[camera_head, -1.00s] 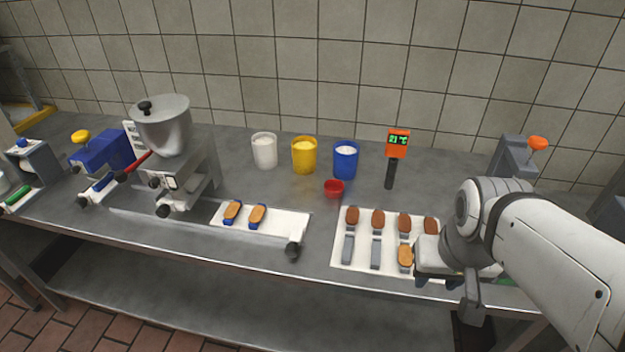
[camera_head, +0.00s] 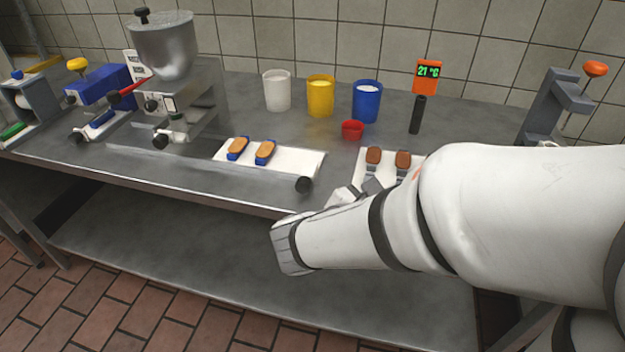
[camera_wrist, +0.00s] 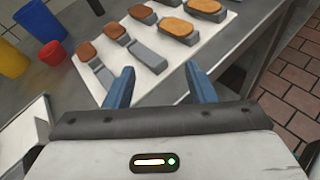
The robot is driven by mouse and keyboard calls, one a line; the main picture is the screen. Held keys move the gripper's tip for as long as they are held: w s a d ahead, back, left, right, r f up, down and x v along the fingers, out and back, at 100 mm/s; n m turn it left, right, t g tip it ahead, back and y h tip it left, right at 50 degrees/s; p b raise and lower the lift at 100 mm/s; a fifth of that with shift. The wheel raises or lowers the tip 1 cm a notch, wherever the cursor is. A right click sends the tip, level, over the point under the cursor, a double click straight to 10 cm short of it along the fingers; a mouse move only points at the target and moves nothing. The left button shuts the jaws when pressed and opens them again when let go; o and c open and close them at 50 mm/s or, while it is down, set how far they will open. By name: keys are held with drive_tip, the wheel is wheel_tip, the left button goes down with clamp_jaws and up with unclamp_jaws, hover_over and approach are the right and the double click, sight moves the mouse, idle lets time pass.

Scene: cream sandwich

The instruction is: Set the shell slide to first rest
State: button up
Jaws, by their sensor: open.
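The shell slide (camera_head: 296,163) is a white plate in front of the metal depositor (camera_head: 170,75). It carries two tan shells (camera_head: 265,151) in blue holders near its left part, and a dark round knob (camera_head: 304,184) is at its front right corner. My gripper (camera_wrist: 160,70) is open and empty, with its two blue fingers apart in the wrist view. In the head view my arm hides most of it; it is right of the slide, near the white tray (camera_head: 362,156). In the wrist view that tray (camera_wrist: 237,8) is beyond the fingertips.
The tray holds several grey holders with brown and tan pieces (camera_wrist: 173,26). White (camera_head: 277,91), yellow (camera_head: 320,96) and blue (camera_head: 367,101) cups, a red cup (camera_head: 352,130) and an orange thermometer (camera_head: 427,77) stand behind. The table front between slide and depositor is clear.

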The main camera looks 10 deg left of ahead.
drive_tip(key=a+f+n+t+y+b, duration=0.25)
drive_tip(key=a+n+t, duration=0.35)
drive_tip(key=a, duration=0.4)
drive_tip(key=n+t+y+b, duration=0.1)
drive_tip(key=n+y, duration=0.4)
approach(302, 189)
drive_tip(key=w, duration=0.3)
drive_tip(key=shift+w+a+f, duration=0.1)
drive_tip(key=shift+w+f, duration=0.05)
drive_tip(key=shift+w, duration=0.15)
drive_tip(key=w, duration=0.5)
drive_tip(key=w+b, duration=0.1)
drive_tip(key=w, duration=0.1)
drive_tip(key=shift+w+d, duration=0.15)
drive_tip(key=shift+d, duration=0.15)
clamp_jaws()
